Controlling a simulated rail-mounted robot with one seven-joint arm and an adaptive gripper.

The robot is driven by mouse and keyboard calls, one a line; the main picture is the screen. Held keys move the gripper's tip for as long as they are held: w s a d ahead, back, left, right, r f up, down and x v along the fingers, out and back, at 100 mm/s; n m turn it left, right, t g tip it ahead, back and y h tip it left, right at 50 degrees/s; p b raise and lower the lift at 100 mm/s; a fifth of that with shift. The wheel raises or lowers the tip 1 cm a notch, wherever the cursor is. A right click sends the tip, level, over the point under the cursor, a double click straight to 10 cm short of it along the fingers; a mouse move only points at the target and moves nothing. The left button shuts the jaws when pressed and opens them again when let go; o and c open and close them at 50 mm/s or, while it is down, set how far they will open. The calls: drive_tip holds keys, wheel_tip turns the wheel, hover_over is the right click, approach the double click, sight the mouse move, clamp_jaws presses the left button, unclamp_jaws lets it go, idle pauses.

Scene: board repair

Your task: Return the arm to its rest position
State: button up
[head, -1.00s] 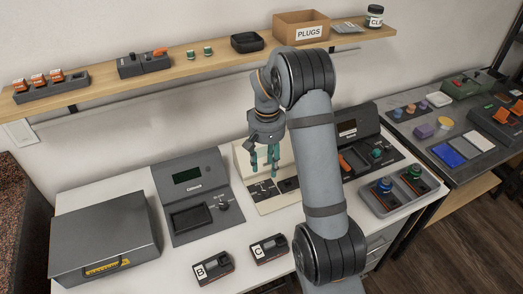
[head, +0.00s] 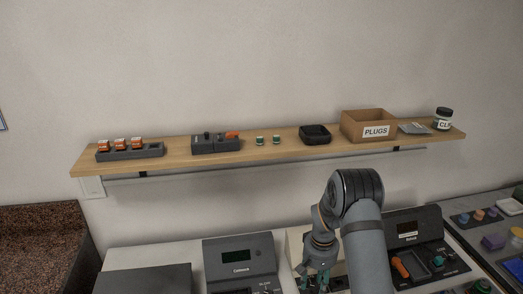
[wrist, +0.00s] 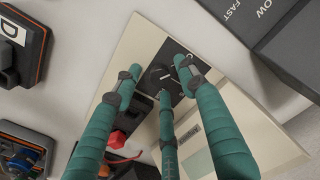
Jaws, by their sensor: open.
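My gripper (head: 318,272) hangs low at the bottom of the head view, over the cream device (head: 294,245) on the white bench. My arm rises beside it and folds back down to the right. In the wrist view my gripper (wrist: 158,82) shows green segmented fingers spread apart with nothing between them. The cream device (wrist: 146,38) lies beneath them, with a dark control panel (wrist: 170,62). The gap between fingertips and panel is hard to judge. The lower part of the bench is cut off in the head view.
A grey console (head: 240,262) stands left of the gripper, and a dark console (head: 420,245) with an orange handle stands right. Above runs a wooden shelf (head: 180,163) with a PLUGS box (head: 375,130) and small parts. A unit marked D (wrist: 18,38) shows in the wrist view.

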idle(0.5)
wheel_tip(320, 180, up, 12)
wheel_tip(320, 180, down, 12)
drive_tip(key=shift+f, duration=0.15)
drive_tip(key=shift+m+p, duration=0.5)
drive_tip(key=shift+m, duration=0.3)
drive_tip(key=m+p, duration=0.1)
drive_tip(key=m, duration=0.1)
drive_tip(key=m+p, duration=0.1)
drive_tip(key=shift+s+r+m, duration=0.1)
drive_tip(key=shift+r+m, duration=0.2)
drive_tip(key=shift+m, duration=0.1)
drive_tip(key=m+p, duration=0.4)
drive_tip(key=m, duration=0.2)
drive_tip(key=shift+w+r+m, duration=0.2)
drive_tip(key=shift+r+m, duration=0.1)
drive_tip(key=shift+m, duration=0.1)
wheel_tip(320, 180, up, 9)
drive_tip(key=b, duration=0.2)
drive_tip(key=shift+r, duration=0.15)
